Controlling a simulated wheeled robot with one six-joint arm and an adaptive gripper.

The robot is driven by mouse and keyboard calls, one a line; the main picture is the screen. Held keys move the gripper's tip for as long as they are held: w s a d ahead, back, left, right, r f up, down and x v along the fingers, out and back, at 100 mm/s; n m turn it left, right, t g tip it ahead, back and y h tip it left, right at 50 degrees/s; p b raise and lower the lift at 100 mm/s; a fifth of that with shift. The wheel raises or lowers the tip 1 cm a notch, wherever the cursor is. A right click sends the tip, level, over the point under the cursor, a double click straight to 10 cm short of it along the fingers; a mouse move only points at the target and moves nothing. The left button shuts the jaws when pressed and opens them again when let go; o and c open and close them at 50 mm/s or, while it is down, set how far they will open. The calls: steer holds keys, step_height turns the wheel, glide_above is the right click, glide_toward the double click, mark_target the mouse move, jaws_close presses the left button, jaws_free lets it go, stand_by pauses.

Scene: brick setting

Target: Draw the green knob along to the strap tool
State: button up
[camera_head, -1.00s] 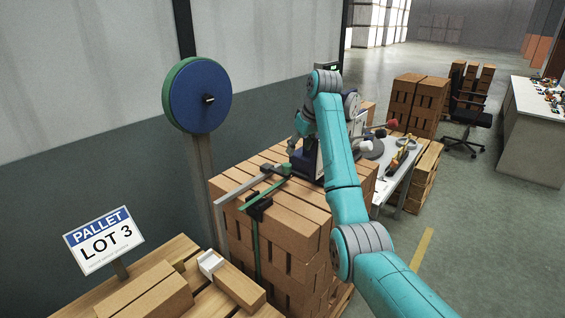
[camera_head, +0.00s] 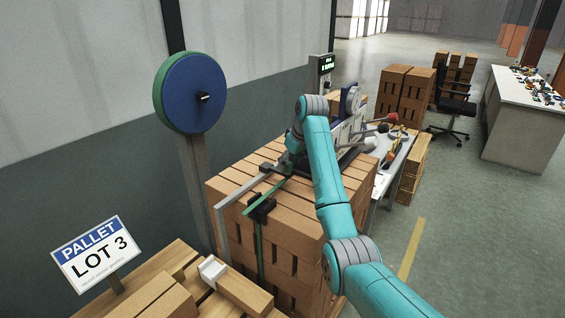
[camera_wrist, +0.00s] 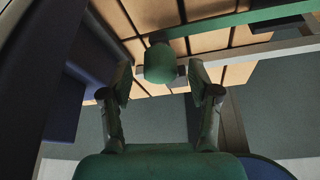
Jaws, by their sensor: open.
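The green knob (camera_wrist: 160,62) is a rounded dull-green grip in the wrist view. It sits between the two fingers of my gripper (camera_wrist: 160,76), with a gap on each side, above the brick tops. In the head view my gripper (camera_head: 289,160) is low over the far part of the brick stack. I cannot make out the knob clearly there. A dark blue body (camera_wrist: 65,85) fills the left of the wrist view; it may be the strap tool, but I cannot tell. In the head view it is mostly hidden behind my arm.
A grey rail (camera_head: 242,190) and a green strap (camera_head: 262,196) with a black clamp (camera_head: 261,209) cross the brick stack (camera_head: 285,235). A blue reel (camera_head: 193,92) stands on a post at left. A side table (camera_head: 391,176) with tools is at right, with open floor beyond.

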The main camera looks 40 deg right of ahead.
steer(key=shift+w+f, duration=0.15)
steer(key=shift+f, duration=0.2)
steer(key=shift+c, duration=0.2)
jaws_close()
steer(key=shift+w+d+r, duration=0.1)
steer(key=shift+w+d, duration=0.15)
steer(key=shift+d, duration=0.45)
steer(key=shift+w+d+f, duration=0.1)
steer(key=shift+w+d, duration=0.15)
steer(key=shift+d, duration=0.4)
steer(key=shift+w+d+r, duration=0.1)
steer(key=shift+w+d, duration=0.15)
steer(key=shift+d, duration=0.45)
steer(key=shift+o, duration=0.2)
jaws_free()
steer(key=shift+d, duration=0.15)
